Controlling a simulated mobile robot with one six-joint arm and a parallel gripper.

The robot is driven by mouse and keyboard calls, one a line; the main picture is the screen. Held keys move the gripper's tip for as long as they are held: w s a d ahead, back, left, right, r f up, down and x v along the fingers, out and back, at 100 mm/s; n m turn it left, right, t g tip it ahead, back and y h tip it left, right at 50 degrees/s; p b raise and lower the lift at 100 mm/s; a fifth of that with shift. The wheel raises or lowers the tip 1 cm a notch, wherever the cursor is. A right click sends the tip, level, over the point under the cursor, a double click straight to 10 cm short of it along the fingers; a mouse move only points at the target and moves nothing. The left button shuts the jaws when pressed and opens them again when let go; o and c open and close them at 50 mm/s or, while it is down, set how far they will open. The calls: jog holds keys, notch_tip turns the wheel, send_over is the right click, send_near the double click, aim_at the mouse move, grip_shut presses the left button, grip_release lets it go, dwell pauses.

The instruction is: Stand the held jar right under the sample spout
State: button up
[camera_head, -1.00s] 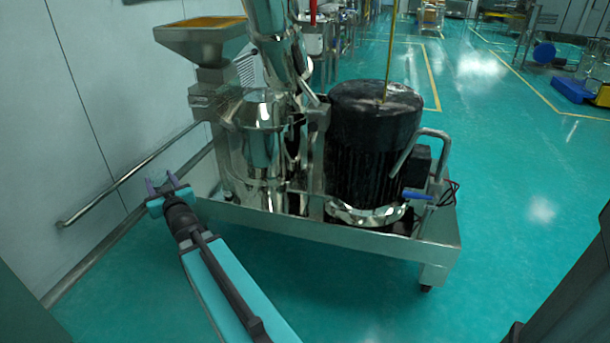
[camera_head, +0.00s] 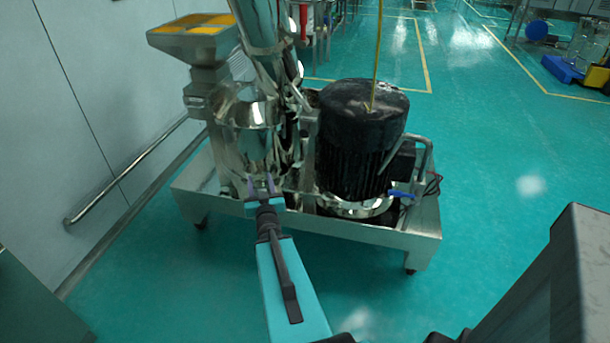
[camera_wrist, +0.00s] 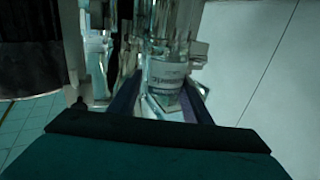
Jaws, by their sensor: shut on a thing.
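My gripper (camera_head: 261,184) is in front of the steel machine (camera_head: 245,117), over the near edge of its wheeled base. In the wrist view, the fingers (camera_wrist: 163,97) are shut on a clear jar with a pale printed label (camera_wrist: 166,78). The jar's upper part blends with the shiny metal behind it. In the head view the jar is too small and clear to make out. I cannot pick out the sample spout in either view, nor tell how far the jar is from it.
A black motor (camera_head: 360,140) stands right of the steel body on the same base (camera_head: 330,232). A hopper with orange contents (camera_head: 196,38) is at upper left. A rail (camera_head: 130,175) runs along the left wall. Green floor is open at right.

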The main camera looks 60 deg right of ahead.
jog(key=s+d+m+g+h+p, duration=0.2)
jog(key=s+d+p, duration=0.2)
jog(key=s, duration=0.7)
jog(key=shift+s+d+f+p, duration=0.2)
jog(key=shift+s+p, duration=0.1)
jog(key=w+d+f+b, duration=0.1)
jog(key=w+d+b, duration=0.2)
jog(key=d+b, duration=0.5)
jog(key=b, duration=1)
jog(key=shift+d, duration=0.3)
jog(key=shift+w+d+f+b, duration=0.1)
jog(key=shift+d+f+b, duration=0.1)
jog(key=shift+b, duration=0.7)
jog(key=d+b, duration=0.1)
jog(key=b, duration=0.3)
